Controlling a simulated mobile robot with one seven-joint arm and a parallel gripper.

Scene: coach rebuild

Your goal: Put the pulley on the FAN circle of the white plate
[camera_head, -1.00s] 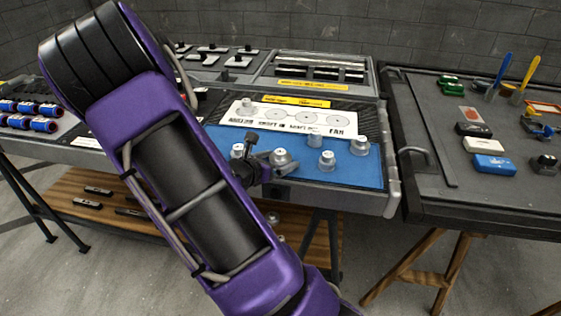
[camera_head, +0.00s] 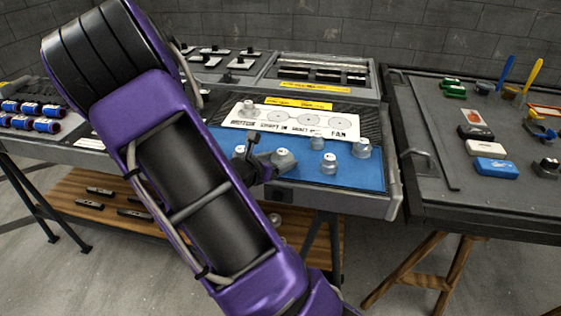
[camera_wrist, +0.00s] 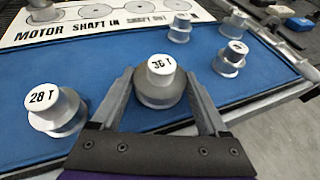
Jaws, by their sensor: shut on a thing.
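My gripper (camera_wrist: 160,108) is shut on the grey pulley marked 36 T (camera_wrist: 161,75), one finger on each side. The pulley is upright over the blue mat; I cannot tell whether it still touches the mat. In the head view this pulley (camera_head: 285,160) is at the tip of my gripper (camera_head: 268,162), partly hidden by it. The white plate (camera_head: 268,121) lies behind the mat with a row of circles. Its FAN circle (camera_head: 340,122) is at the right end and looks empty. The wrist view shows the plate's MOTOR and SHAFT labels (camera_wrist: 95,25).
A pulley (camera_head: 248,109) stands on the plate's left end. The 28 T pulley (camera_wrist: 55,112) stands left of my gripper. Several other pulleys (camera_head: 328,163) (camera_head: 361,149) stand on the right part of the blue mat (camera_head: 300,176). A dark table (camera_head: 430,150) with tools stands at the right.

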